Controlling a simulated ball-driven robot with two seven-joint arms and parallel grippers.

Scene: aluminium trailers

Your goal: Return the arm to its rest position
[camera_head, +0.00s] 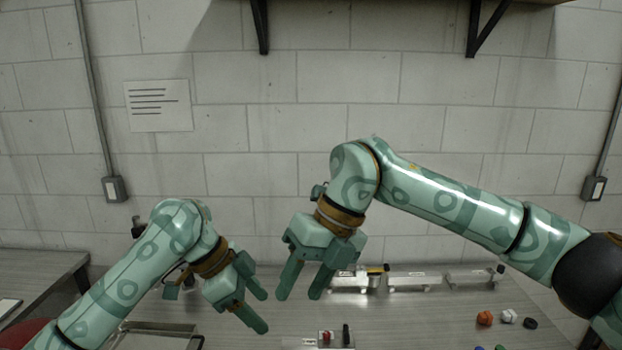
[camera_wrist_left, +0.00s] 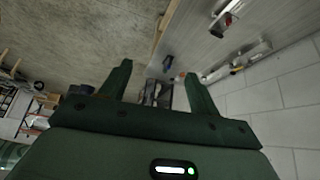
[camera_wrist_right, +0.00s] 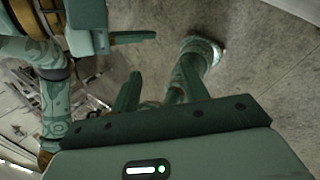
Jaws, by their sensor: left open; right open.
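My right arm comes in from the right in the head view. Its gripper (camera_head: 299,296) is open and empty, pointing down above the middle of the table. My left gripper (camera_head: 264,311) is open and empty, pointing right and down, close to the right gripper's left side. A narrow gap shows between the two grippers in the picture. In the left wrist view the open fingers (camera_wrist_left: 160,72) have nothing between them that they touch. In the right wrist view the gripper's fingers (camera_wrist_right: 158,78) are apart, and parts of my other arm show at the left.
Aluminium trailers (camera_head: 415,279) stand in a row at the back of the grey table (camera_head: 420,315). Small lumps, one orange (camera_head: 484,318) and one white (camera_head: 508,316), lie at the right. A metal tray (camera_head: 155,328) is at front left. A wall closes the back, with a shelf (camera_head: 365,2) above.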

